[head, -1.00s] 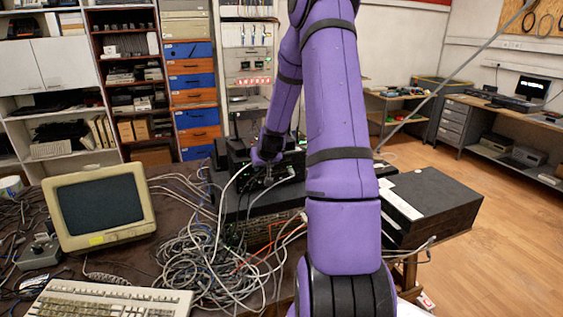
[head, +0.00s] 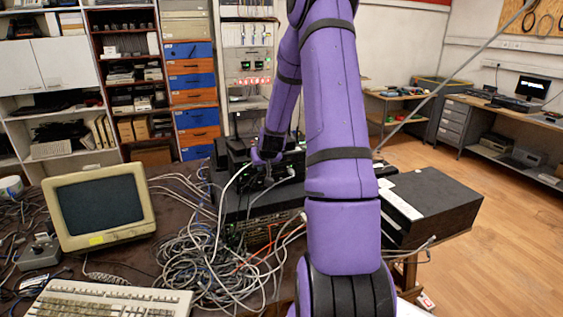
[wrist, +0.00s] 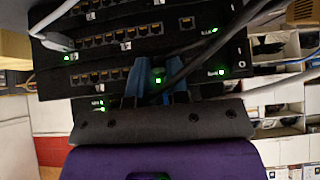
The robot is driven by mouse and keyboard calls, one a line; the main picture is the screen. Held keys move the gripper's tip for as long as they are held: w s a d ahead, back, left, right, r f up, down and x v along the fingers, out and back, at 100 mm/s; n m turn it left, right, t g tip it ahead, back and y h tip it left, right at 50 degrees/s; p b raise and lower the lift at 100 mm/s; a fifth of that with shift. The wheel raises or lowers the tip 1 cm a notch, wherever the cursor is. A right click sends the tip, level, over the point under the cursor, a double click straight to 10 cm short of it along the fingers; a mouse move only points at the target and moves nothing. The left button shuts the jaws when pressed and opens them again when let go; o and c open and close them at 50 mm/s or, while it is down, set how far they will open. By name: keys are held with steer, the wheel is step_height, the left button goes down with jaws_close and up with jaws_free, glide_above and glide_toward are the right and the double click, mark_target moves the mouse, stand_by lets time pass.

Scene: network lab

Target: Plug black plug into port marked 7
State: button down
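My gripper (wrist: 160,82) has two blue fingers, set apart, in front of the network switch (wrist: 115,60) in the wrist view. The black cable (wrist: 215,50) comes down from the upper right and ends between the fingers. The black plug at its end is mostly hidden there, and the fingers appear closed on it. Rows of dark ports run along the switch, left of and above the fingers. Their number labels are too small to read, so I cannot tell which is 7. In the head view my gripper (head: 264,160) is small, at the stacked black equipment (head: 265,195).
A grey plug (wrist: 55,42) sits in the switch at the upper left of the wrist view. Tangled cables (head: 205,265) lie in front of the equipment, beside an old monitor (head: 100,207).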

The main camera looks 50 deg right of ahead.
steer(key=shift+s+a, duration=0.15)
steer(key=shift+s, duration=0.05)
stand_by(0.4)
steer(key=shift+s+a, duration=0.5)
steer(key=shift+s, duration=0.35)
steer(key=shift+s+a, duration=0.5)
steer(key=shift+s, duration=0.3)
steer(key=s+d, duration=0.6)
steer(key=shift+w+d, duration=0.65)
steer(key=shift+w, duration=0.25)
steer(key=shift+w+d, duration=0.65)
steer(key=shift+w, duration=0.25)
